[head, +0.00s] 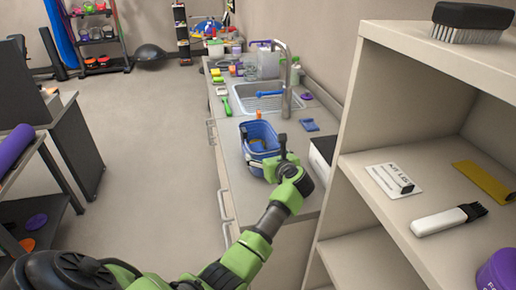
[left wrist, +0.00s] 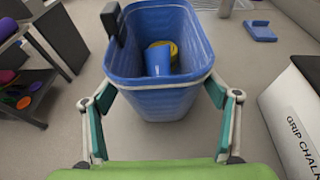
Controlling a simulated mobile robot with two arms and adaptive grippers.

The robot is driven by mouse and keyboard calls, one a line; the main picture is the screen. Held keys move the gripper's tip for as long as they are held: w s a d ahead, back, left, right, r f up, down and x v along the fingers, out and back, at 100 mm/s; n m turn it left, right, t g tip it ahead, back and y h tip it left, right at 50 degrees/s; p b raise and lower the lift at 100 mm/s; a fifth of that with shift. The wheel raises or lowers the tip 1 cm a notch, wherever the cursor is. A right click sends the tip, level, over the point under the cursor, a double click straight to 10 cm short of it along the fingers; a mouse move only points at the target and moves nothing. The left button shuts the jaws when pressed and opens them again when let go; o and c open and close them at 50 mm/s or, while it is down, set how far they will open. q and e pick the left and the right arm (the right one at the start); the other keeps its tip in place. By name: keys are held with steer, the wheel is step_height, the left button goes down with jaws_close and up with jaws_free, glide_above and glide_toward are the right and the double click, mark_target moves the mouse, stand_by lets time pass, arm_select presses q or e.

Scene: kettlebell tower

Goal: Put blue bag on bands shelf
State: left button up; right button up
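The blue bag (head: 258,138) is an open-topped blue tub with dark buckles, at the near left part of the counter. In the left wrist view the bag (left wrist: 165,102) fills the upper middle, with a blue cup (left wrist: 159,62) and something yellow inside. My left gripper (head: 284,165) is at the bag's near side. In the left wrist view its fingers (left wrist: 162,88) are spread wide at the bag's two near corners; whether they touch it I cannot tell. No shelf label reading bands is legible. My right gripper is not in view.
A beige shelf unit (head: 349,171) stands at right, holding a brush (head: 474,22), a white card, a white-handled brush and a purple tub. The counter carries a sink (head: 262,103), faucet and a blue item (head: 309,125). A "GRIP CHALK" box (left wrist: 298,125) stands right of my gripper.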

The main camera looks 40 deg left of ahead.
arm_select(q)
steer(key=c, duration=0.6)
steer(key=shift+o, duration=0.2)
steer(key=shift+r, duration=0.3)
steer(key=shift+r+p, duration=0.4)
step_height(320, 180, up, 4)
steer(key=p, duration=0.2)
steer(key=shift+f+p, duration=0.1)
steer(key=shift+p, duration=0.2)
steer(key=shift+f, duration=0.1)
